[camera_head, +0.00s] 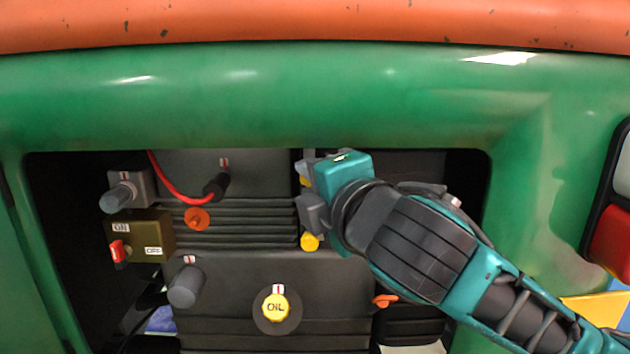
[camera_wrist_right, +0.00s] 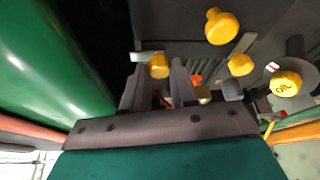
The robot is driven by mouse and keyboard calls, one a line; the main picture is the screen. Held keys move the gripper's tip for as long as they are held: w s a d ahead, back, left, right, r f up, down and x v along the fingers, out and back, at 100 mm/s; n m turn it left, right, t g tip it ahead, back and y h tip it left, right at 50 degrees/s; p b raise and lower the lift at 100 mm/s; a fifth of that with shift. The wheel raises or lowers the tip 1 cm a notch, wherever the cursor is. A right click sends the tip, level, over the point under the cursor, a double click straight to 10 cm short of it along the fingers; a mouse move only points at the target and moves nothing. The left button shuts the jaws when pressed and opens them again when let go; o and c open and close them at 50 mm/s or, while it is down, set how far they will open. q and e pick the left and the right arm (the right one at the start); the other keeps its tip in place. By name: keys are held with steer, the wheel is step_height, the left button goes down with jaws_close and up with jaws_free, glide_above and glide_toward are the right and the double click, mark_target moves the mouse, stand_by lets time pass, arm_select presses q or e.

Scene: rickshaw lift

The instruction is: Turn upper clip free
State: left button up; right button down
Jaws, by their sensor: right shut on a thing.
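The upper clip has a yellow knob (camera_head: 305,181), mostly covered by my right gripper (camera_head: 307,190) in the head view. In the right wrist view the clip's yellow knob (camera_wrist_right: 160,66) sits between the two fingertips of my right gripper (camera_wrist_right: 157,74), with a pale metal strip beside it. My right gripper is shut on this knob. A second yellow knob (camera_head: 310,241) shows just below the gripper in the head view. How far the clip is turned cannot be told. My left gripper is not in view.
The dark engine bay lies under a green body panel (camera_head: 240,95) that edges the opening. A yellow oil cap (camera_head: 275,307), orange clips (camera_head: 197,219), a red cable (camera_head: 168,184) and an ON/OFF switch box (camera_head: 140,236) sit left of or below my gripper.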

steer(key=c, duration=0.9)
jaws_free()
steer(key=shift+s, duration=0.1)
steer(key=b+v, duration=0.9)
steer(key=v, duration=0.3)
steer(key=shift+s+d+b, duration=0.15)
steer(key=shift+s+b, duration=0.15)
steer(key=shift+b, duration=0.1)
